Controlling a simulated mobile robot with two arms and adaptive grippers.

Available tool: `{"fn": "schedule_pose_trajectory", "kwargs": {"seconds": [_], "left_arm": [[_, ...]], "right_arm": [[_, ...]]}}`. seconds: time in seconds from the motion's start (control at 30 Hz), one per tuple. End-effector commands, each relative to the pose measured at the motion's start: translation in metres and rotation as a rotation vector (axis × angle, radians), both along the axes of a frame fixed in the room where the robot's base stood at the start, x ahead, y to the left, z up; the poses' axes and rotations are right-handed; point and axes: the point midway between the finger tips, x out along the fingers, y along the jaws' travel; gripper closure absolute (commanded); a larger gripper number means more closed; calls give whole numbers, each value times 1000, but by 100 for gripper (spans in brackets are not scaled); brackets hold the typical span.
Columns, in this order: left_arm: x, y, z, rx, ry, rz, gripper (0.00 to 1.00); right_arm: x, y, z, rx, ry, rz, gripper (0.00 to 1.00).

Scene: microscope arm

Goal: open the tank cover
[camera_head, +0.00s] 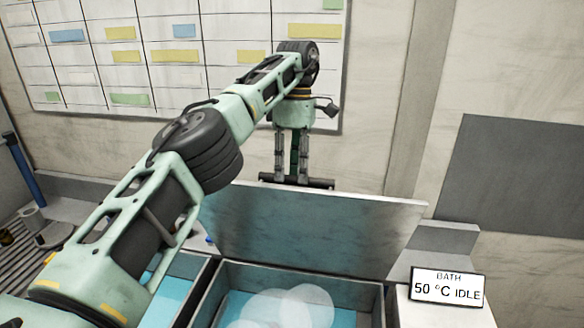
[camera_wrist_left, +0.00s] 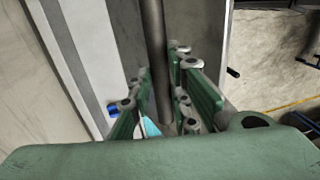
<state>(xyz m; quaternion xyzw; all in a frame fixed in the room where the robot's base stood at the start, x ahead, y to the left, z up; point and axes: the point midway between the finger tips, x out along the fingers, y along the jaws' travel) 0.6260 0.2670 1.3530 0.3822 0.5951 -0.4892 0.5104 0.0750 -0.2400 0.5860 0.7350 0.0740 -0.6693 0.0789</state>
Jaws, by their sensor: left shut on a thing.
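The tank cover (camera_head: 315,235) is a grey metal panel, raised and tilted up steeply at the back of the tank (camera_head: 362,291). The tank lies open below it, with blue water and pale round shapes inside. My left gripper (camera_head: 293,168) points down at the cover's upper edge and is shut on its dark bar handle (camera_head: 322,184). In the left wrist view the handle (camera_wrist_left: 153,45) runs between the green finger pads of the left gripper (camera_wrist_left: 163,80). My right gripper is not in view.
A sign (camera_head: 447,287) reading "BATH 50 °C IDLE" stands right of the tank. A second blue basin (camera_head: 172,288) is at the left, partly behind my left arm. A wall chart (camera_head: 100,75) hangs behind. A blue post (camera_head: 22,172) stands at far left.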

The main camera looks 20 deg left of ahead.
Motion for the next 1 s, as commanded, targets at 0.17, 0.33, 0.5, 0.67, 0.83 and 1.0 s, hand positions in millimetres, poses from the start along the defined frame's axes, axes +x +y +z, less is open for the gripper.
{"fn": "schedule_pose_trajectory", "kwargs": {"seconds": [0.17, 0.33, 0.5, 0.67, 0.83, 1.0], "left_arm": [[2, 1, -15, 7, 5, 3, 82], [2, 1, -14, 4, 3, 3, 67], [2, 1, -12, 2, 2, 3, 63], [2, 0, -10, 1, 1, 2, 63], [2, 0, -9, 0, 2, 2, 63], [1, 0, -9, 0, 2, 1, 63]], "right_arm": [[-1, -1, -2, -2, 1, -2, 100], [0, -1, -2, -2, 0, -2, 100], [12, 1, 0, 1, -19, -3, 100], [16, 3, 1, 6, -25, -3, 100], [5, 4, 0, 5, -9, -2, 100], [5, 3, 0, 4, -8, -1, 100]]}}
